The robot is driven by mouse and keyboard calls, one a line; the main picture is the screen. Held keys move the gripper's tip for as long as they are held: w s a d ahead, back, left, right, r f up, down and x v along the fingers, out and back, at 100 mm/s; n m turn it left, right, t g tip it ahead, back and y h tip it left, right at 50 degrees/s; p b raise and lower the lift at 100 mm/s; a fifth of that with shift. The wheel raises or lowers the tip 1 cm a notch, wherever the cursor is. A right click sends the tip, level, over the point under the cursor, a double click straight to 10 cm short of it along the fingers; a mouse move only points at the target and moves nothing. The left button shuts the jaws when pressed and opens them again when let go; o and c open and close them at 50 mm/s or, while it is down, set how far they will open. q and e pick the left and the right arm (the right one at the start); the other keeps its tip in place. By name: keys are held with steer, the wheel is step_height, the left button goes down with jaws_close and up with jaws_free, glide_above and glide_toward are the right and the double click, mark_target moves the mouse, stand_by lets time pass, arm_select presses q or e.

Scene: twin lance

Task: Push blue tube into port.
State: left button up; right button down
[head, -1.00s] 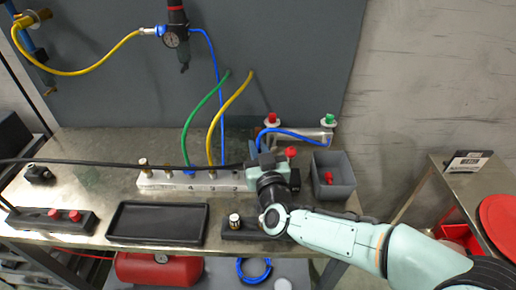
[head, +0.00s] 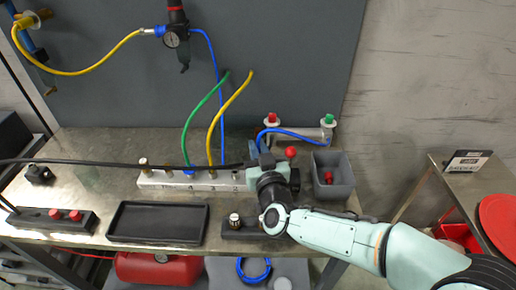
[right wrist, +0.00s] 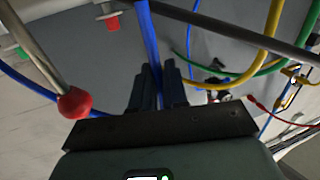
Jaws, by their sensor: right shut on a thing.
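The blue tube (head: 295,132) loops from the metal cylinder (head: 300,138) at the back of the bench to my right gripper (head: 257,152). In the right wrist view, the tube (right wrist: 150,35) runs down between the fingers of my right gripper (right wrist: 157,85), which is shut on it. The pale port block (head: 160,181) lies just left of the gripper in the head view. Green and yellow tubes run down to the block. The gripper and wrist hide the block's right end, and the held tube's tip is hidden. My left gripper is not in view.
A red ball knob (head: 291,152) on a rod stands close by the gripper; it also shows in the right wrist view (right wrist: 75,103). A grey bin (head: 335,181) stands to the right. A black tray (head: 158,222) lies in front. A long black line (head: 100,161) crosses above the block.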

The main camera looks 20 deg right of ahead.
steer(key=shift+f+b, duration=0.7)
steer(key=shift+f, duration=0.25)
stand_by(0.5)
steer(key=shift+r, duration=0.1)
steer(key=shift+r+p, duration=0.4)
steer(key=shift+p, duration=0.05)
stand_by(1.3)
steer(key=shift+f, duration=0.5)
steer(key=shift+r, duration=0.1)
steer(key=shift+r, duration=0.45)
stand_by(0.5)
